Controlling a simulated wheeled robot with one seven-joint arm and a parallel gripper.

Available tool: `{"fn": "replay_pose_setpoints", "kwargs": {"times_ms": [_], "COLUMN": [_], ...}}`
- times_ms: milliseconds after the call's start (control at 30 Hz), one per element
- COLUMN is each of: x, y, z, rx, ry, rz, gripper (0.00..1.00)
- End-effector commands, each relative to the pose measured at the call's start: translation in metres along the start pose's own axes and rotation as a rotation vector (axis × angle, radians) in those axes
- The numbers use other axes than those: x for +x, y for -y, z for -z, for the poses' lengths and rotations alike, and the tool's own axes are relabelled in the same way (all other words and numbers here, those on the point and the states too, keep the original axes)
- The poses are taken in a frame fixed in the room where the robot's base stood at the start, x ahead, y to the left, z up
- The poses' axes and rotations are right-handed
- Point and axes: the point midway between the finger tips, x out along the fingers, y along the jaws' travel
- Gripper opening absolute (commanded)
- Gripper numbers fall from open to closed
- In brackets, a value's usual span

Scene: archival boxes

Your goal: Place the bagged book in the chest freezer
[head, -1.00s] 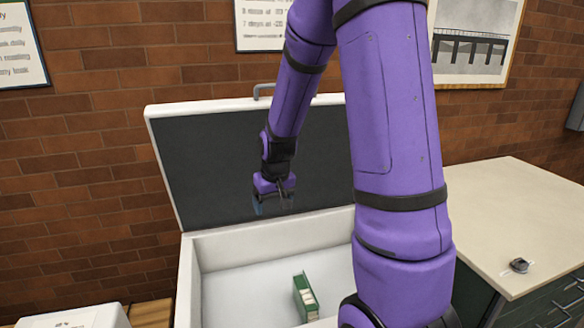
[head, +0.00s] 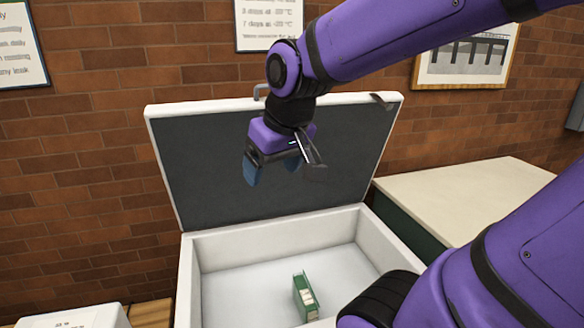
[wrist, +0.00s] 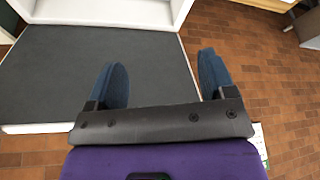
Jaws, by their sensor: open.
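The chest freezer (head: 276,222) stands against the brick wall with its dark-lined lid (head: 200,165) raised. A green book-like item (head: 303,297) with pale contents lies on the freezer's white floor; I cannot tell whether a bag is around it. My gripper (head: 271,172) is in front of the raised lid, above the freezer opening and well clear of the green item. Its blue fingers are apart with nothing between them. In the wrist view my gripper (wrist: 163,80) is also open and empty, with the lid's dark lining (wrist: 60,75) behind it.
A pale-topped cabinet (head: 470,203) stands right of the freezer. A white box-like object (head: 75,317) is at the lower left beside a wooden surface (head: 150,312). Posters and a framed bridge picture (head: 467,55) hang on the wall. The freezer's interior around the green item is free.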

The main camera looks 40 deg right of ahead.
Motion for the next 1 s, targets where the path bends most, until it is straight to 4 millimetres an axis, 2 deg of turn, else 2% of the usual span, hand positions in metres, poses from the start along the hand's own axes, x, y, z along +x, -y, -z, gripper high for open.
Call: {"fn": "replay_pose_setpoints", "kwargs": {"times_ms": [33,200,400,1000], "x": [-0.01,-0.034,-0.047,-0.05], "y": [0.003,0.011,0.014,0.015], "z": [-0.008,-0.033,-0.051,-0.055], "rx": [-0.01,-0.036,-0.051,-0.054], "ry": [-0.016,-0.044,-0.063,-0.065], "rz": [0.004,0.013,0.019,0.02], "gripper": [0.76,0.76,0.76,0.76]}}
